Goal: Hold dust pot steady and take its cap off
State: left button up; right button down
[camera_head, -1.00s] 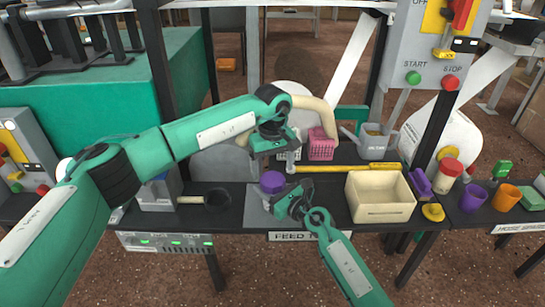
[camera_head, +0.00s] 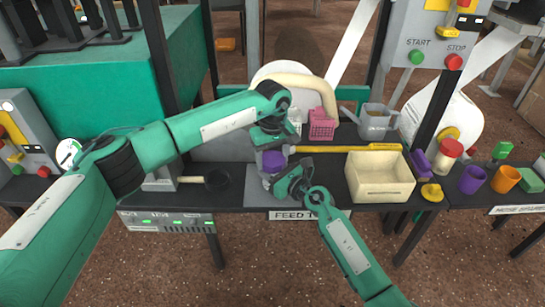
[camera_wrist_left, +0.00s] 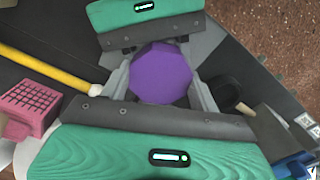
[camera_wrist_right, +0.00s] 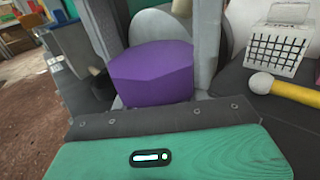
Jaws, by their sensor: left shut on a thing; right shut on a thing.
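The dust pot (camera_head: 267,181) stands on the dark bench, its grey body mostly hidden by my right gripper. Its purple many-sided cap (camera_head: 273,160) sits on top; it also shows from above in the left wrist view (camera_wrist_left: 161,73) and from the side in the right wrist view (camera_wrist_right: 152,73). My left gripper (camera_head: 272,150) is over the pot, pointing down, shut on the cap with one finger on each side. My right gripper (camera_head: 277,182) comes in low from the right and is shut on the pot. Its exact contact with the body is hidden.
A yellow-handled tool (camera_head: 345,148) lies behind the pot, and a cream bin (camera_head: 380,188) stands to the right. A dark scoop (camera_head: 217,180) lies to the left.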

pick_arm(q)
jog(key=n, duration=0.4)
jog(key=shift+n, duration=0.4)
jog(key=n, duration=0.5)
jog(key=o, duration=1.1)
